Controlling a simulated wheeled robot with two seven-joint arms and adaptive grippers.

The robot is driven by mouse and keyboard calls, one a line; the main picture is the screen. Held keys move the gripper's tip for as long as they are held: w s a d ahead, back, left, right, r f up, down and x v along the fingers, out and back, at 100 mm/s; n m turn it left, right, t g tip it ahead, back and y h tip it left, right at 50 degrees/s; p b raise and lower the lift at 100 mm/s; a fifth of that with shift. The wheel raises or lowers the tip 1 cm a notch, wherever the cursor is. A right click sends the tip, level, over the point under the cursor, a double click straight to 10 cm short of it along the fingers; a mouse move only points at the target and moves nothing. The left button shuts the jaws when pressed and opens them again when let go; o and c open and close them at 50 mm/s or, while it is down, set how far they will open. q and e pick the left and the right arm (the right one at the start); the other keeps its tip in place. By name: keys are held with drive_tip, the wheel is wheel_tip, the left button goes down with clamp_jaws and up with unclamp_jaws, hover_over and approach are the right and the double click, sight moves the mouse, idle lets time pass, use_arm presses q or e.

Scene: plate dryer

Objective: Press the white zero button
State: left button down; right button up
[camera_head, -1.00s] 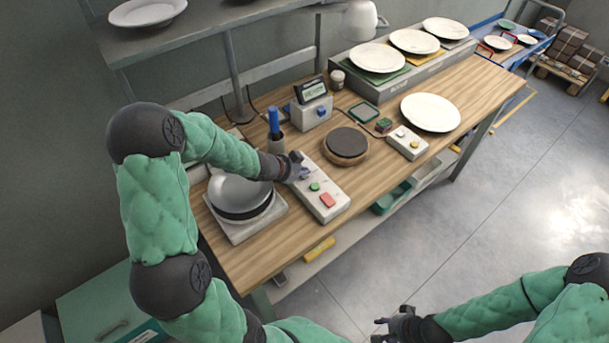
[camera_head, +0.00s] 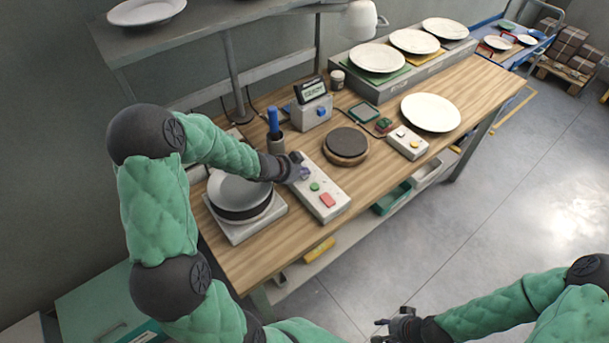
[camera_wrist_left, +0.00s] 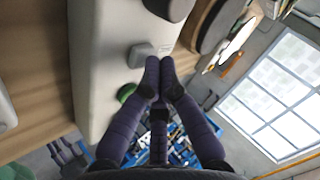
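The panel also has a green button (camera_head: 314,187) and a red button (camera_head: 327,200). My right gripper (camera_head: 378,330) is open and empty, off the table's front edge.
The dark round pad (camera_head: 346,143) lies between panel and small box. A plate (camera_head: 430,112) lies at the right. A round dish (camera_head: 238,192) sits on a square base under my left forearm.

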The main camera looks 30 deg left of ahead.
sight(302, 177)
use_arm(q)
drive_tip(key=shift+s+d+f, duration=0.2)
drive_tip(key=shift+s+f, duration=0.15)
drive_tip(key=shift+f, duration=0.4)
drive_tip(key=shift+s+a+r+p, duration=0.15)
drive_tip(key=shift+s+r+p, duration=0.05)
drive_tip(key=shift+r+p, duration=0.75)
drive_tip(key=shift+r, duration=0.15)
drive_tip(key=shift+w, duration=0.1)
drive_tip(key=shift+r, duration=0.15)
drive_tip(key=shift+w+r, duration=0.1)
drive_tip(key=shift+r, duration=0.05)
wheel_tip(302, 177, up, 5)
drive_tip(key=p, duration=0.5)
